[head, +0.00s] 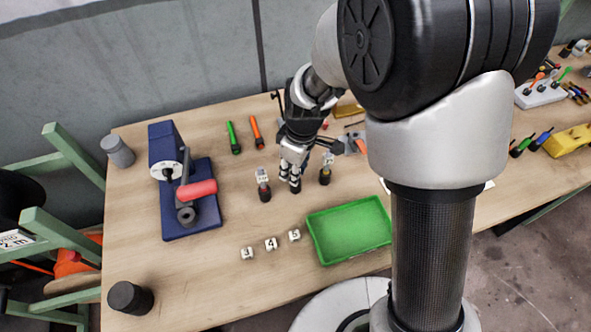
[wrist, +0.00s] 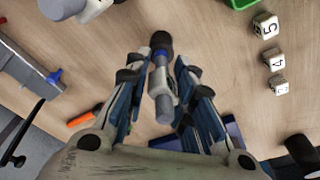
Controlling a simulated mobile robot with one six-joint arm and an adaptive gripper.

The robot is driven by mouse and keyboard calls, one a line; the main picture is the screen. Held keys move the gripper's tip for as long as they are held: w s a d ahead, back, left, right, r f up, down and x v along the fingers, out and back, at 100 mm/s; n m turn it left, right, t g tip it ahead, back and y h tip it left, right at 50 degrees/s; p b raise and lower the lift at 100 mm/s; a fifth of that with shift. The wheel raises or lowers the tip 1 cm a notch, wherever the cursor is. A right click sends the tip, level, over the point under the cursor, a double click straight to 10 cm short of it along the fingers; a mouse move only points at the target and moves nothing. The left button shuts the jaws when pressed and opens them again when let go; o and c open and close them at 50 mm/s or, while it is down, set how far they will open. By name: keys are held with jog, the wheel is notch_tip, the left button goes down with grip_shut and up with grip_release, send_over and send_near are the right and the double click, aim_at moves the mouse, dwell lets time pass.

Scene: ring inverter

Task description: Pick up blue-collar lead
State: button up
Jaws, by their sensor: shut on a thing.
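The blue-collar lead (wrist: 160,84) shows in the wrist view as a grey cylinder with a blue ring and a round black end. It lies between the two fingers of my gripper (wrist: 159,66), which is shut on it. In the head view my gripper (head: 291,176) points down at the table, and the black end of the lead (head: 296,187) shows below the fingers. I cannot tell whether that end touches the table. Two similar pieces with black bases stand close by, one to the left (head: 264,187) and one to the right (head: 325,172).
A green tray (head: 315,239) lies in front, with several numbered cubes (head: 271,244) to its left. A blue machine with a red handle (head: 197,190) stands at left. Green (head: 233,138) and orange (head: 256,132) tools lie behind. A dark cylinder (head: 130,298) stands at the front left.

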grip_shut()
